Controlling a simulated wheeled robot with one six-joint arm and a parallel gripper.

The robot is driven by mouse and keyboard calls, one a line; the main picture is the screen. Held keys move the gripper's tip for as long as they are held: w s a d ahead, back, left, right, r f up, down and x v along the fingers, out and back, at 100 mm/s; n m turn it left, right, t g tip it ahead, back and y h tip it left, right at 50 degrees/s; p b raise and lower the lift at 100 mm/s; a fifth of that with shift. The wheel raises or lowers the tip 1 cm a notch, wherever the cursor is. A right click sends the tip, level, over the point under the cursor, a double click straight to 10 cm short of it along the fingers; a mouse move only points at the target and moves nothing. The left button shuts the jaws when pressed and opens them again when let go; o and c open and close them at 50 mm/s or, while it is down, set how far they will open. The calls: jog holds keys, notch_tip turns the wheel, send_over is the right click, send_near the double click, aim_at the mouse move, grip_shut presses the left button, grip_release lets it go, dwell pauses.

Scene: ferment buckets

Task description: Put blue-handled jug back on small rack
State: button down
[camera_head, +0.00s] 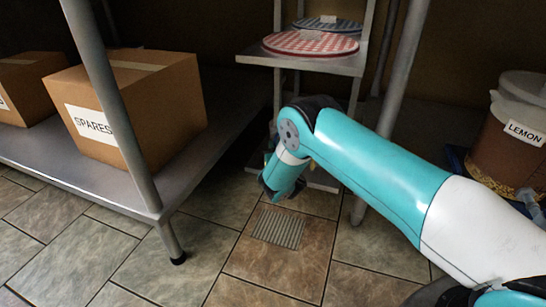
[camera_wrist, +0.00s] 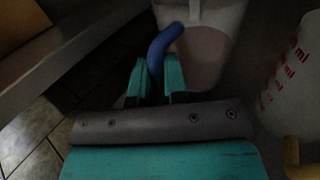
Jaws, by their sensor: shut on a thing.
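The blue-handled jug (camera_wrist: 218,22) is pale and translucent with a pinkish patch low on its wall, at the top of the wrist view. My gripper (camera_wrist: 157,80) has its two teal fingers on either side of the curved blue handle (camera_wrist: 164,40) and is shut on it. In the head view my gripper (camera_head: 272,190) points down low by the small rack; the jug is hidden or too dark to make out there. The small rack (camera_head: 351,66) has a metal upper shelf and a lower shelf (camera_head: 325,182) partly behind my arm. Whether the jug touches a shelf I cannot tell.
A second pale jug with red ml marks (camera_wrist: 297,90) and a yellow handle (camera_wrist: 291,155) stands close at right. Red (camera_head: 310,44) and blue (camera_head: 330,25) checked rounds lie on the upper shelf. A SPARES box (camera_head: 150,105) is left; a LEMON bucket (camera_head: 505,150) is right.

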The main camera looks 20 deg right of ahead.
jog(key=shift+f, duration=0.7)
jog(key=c, duration=1.2)
grip_release()
jog(key=shift+o, duration=0.2)
jog(key=shift+r, duration=0.1)
